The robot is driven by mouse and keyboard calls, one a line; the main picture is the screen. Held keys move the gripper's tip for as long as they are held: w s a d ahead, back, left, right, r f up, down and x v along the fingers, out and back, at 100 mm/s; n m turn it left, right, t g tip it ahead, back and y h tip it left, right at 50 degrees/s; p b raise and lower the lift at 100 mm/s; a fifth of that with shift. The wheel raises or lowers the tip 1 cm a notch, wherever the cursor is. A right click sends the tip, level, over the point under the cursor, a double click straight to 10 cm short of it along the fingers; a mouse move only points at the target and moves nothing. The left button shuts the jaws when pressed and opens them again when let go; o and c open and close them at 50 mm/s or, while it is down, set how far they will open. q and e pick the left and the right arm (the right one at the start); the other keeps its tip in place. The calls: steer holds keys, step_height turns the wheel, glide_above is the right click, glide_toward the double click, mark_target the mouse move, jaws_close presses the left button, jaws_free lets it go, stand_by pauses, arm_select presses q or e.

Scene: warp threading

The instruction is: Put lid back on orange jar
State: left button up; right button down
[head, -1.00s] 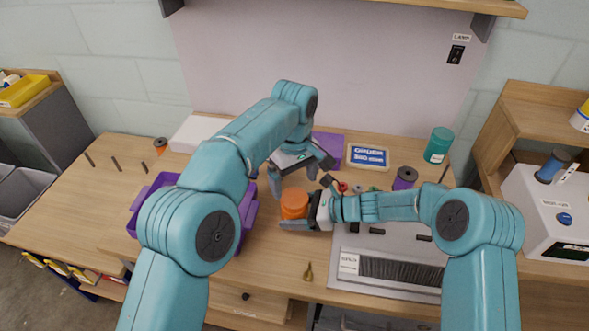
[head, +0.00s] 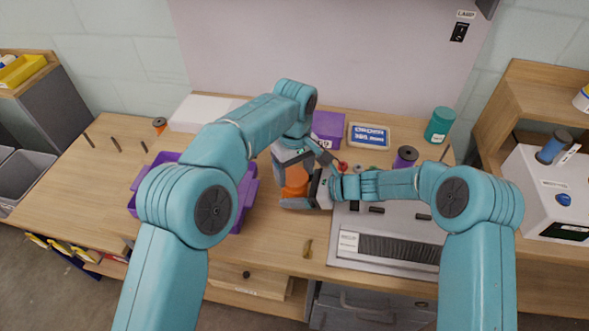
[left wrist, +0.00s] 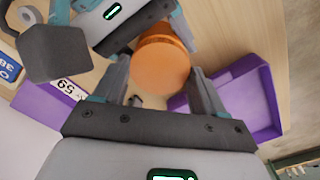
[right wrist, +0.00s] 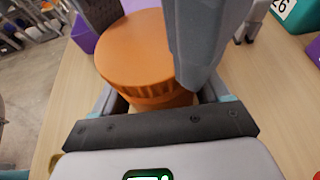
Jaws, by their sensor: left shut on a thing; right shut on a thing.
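The orange jar (head: 294,190) is held above the table at the middle, between my two grippers. In the right wrist view its wide round lid (right wrist: 135,48), with a ribbed rim, sits over the narrower jar body (right wrist: 158,100); I see no clear gap between them, but cannot tell whether it is fully seated. My right gripper (head: 305,200) is shut on the jar body from the right. My left gripper (head: 296,172) comes from above and is shut on the lid, which also shows between its fingers in the left wrist view (left wrist: 160,65).
A purple tray (head: 246,205) stands left of the jar, and a purple box (head: 327,128) behind it. A grey panel with a black comb strip (head: 395,248) lies to the right. A small brass item (head: 308,248) lies in front. The table's left part is mostly clear.

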arm_select(q)
steer(key=m, duration=0.5)
steer(key=shift+m, duration=0.4)
steer(key=m, duration=0.3)
steer(key=shift+m, duration=0.3)
steer(key=o, duration=1.2)
steer(key=shift+c, duration=0.2)
steer(key=shift+d, duration=0.1)
